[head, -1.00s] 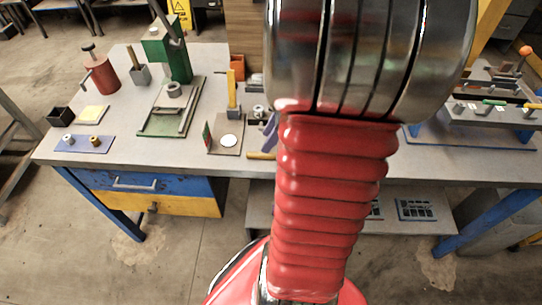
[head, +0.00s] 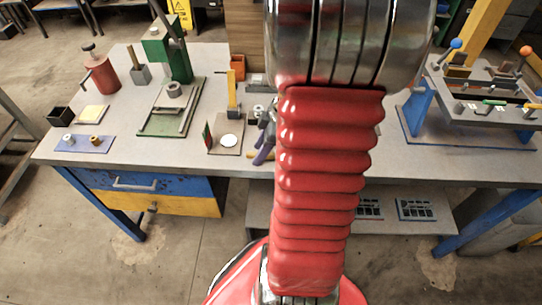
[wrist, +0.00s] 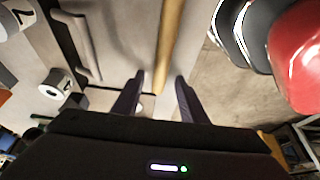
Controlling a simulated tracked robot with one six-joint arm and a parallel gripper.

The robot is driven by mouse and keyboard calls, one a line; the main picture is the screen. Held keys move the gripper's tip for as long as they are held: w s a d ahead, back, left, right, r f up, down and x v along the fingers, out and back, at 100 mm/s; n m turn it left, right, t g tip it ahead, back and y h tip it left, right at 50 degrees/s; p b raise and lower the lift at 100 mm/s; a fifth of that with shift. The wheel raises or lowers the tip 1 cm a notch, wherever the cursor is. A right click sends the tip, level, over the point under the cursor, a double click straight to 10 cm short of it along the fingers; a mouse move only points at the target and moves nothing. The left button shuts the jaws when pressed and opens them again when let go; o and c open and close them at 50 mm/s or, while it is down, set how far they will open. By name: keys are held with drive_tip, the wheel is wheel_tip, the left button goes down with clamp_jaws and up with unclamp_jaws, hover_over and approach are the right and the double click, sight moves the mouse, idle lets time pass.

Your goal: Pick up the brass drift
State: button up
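The brass drift looks like a plain yellowish rod lying near the front edge of the bench. In the head view only a short piece of the rod (head: 251,155) shows beside my gripper (head: 265,146); my arm and fingers cover the rest. In the wrist view the rod (wrist: 170,40) runs from the top edge down to between the tips of my gripper (wrist: 160,76). The fingers are open and apart, with nothing held. The rod seems to lie beyond the tips; I cannot tell how large the gap is.
Left of my gripper are a plate with a white disc (head: 229,141) and an upright yellow piece in a grey block (head: 233,95). Numbered cylinders (wrist: 57,85) stand left in the wrist view. A blue-legged fixture (head: 480,105) stands at the right. The bench front is open between.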

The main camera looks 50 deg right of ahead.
drive_tip(key=shift+f, duration=0.1)
drive_tip(key=shift+c, duration=0.4)
idle(0.3)
clamp_jaws()
idle(1.2)
